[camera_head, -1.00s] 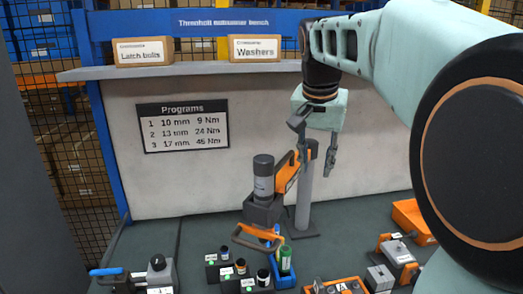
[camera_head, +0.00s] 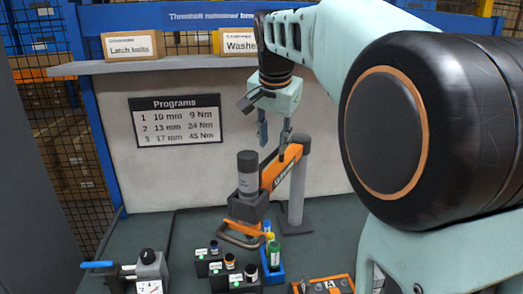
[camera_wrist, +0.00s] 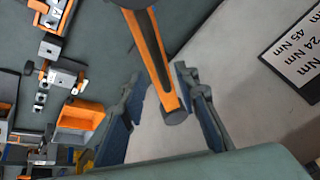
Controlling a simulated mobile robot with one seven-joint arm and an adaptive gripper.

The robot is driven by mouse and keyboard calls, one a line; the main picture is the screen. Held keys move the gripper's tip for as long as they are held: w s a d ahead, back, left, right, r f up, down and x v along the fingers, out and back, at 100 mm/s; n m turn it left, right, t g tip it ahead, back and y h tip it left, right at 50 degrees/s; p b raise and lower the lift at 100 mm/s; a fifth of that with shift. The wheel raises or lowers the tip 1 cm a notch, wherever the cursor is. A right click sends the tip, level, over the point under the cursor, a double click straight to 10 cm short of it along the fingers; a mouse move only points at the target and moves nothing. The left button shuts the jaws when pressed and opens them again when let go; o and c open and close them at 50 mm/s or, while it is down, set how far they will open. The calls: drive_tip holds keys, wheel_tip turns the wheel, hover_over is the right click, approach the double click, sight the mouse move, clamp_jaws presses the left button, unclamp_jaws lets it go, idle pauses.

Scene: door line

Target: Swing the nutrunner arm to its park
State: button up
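The nutrunner arm is an orange bar (camera_head: 282,168) on a grey post (camera_head: 298,185), with a dark grey nutrunner (camera_head: 248,177) at its left end. An orange-edged handle loop (camera_head: 242,231) shows below the nutrunner. My gripper (camera_head: 275,135) points down above the bar, near the post. In the wrist view my gripper (camera_wrist: 160,80) is open, its blue-grey fingers on either side of the orange bar (camera_wrist: 158,60). The grey post end (camera_wrist: 176,117) shows between the fingers. Contact with the bar cannot be told.
Black blocks (camera_head: 222,272) and a blue tray (camera_head: 271,266) with coloured bottles stand below the nutrunner. A blue-handled clamp (camera_head: 148,270) is front left. A Programs sign (camera_head: 176,120) is on the back panel. An orange bin (camera_wrist: 80,120) shows in the wrist view.

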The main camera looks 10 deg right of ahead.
sight(273, 154)
drive_tip(key=shift+x, duration=1.75)
clamp_jaws()
